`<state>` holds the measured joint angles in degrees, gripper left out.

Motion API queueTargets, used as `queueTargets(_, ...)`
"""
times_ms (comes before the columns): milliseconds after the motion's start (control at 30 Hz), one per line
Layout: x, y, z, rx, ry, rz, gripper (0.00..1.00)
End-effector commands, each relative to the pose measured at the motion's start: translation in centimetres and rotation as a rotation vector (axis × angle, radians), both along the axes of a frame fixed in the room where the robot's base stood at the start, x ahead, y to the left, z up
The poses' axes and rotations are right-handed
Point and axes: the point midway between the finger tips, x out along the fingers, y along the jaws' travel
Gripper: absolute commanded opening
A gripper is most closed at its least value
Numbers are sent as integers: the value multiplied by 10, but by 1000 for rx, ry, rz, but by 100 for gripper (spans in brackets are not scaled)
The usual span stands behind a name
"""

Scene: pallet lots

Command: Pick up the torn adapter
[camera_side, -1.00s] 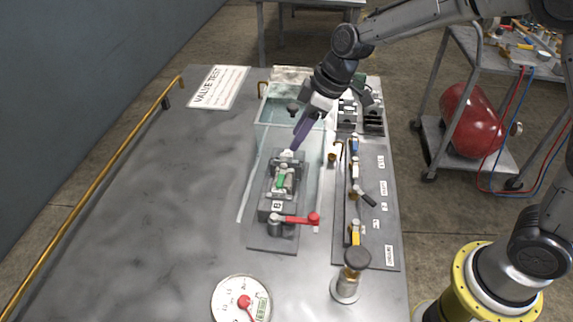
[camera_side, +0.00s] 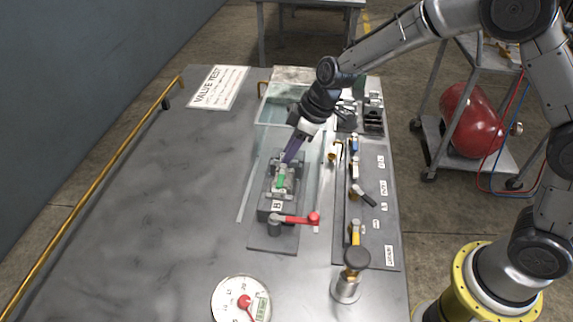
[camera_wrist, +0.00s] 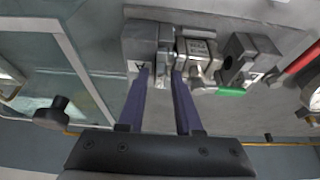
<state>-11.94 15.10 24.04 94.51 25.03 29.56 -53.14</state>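My gripper (camera_side: 288,158) reaches down to the far end of a dark clamp fixture on the bench. In the wrist view its two purple fingers (camera_wrist: 160,72) are apart, with a small grey metal piece (camera_wrist: 165,58) between or just beyond their tips. That piece sits beside the jaw block marked A (camera_wrist: 140,45); this may be the adapter, but I cannot make out any tear. Contact with the fingers is unclear. A metal valve body (camera_wrist: 197,52) with a green handle (camera_side: 281,181) lies beside it, towards the block marked B (camera_side: 276,206).
A red-handled lever (camera_side: 297,219) stands at the fixture's near end. Clear panels (camera_side: 254,180) flank the fixture. A panel with several small valves (camera_side: 375,215) lies to the right, a gauge (camera_side: 240,300) at the front. The bench's left side is clear.

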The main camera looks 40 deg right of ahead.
Motion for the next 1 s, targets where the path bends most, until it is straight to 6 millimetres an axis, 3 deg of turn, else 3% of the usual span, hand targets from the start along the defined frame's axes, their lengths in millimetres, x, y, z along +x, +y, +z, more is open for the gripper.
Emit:
queueTargets(33,0,0,0,0,0,0,23)
queueTargets(167,0,0,0,0,0,0,0)
queueTargets(733,0,0,3,1,-2,0,0)
queueTargets(1000,1,0,29,2,-5,-1,0)
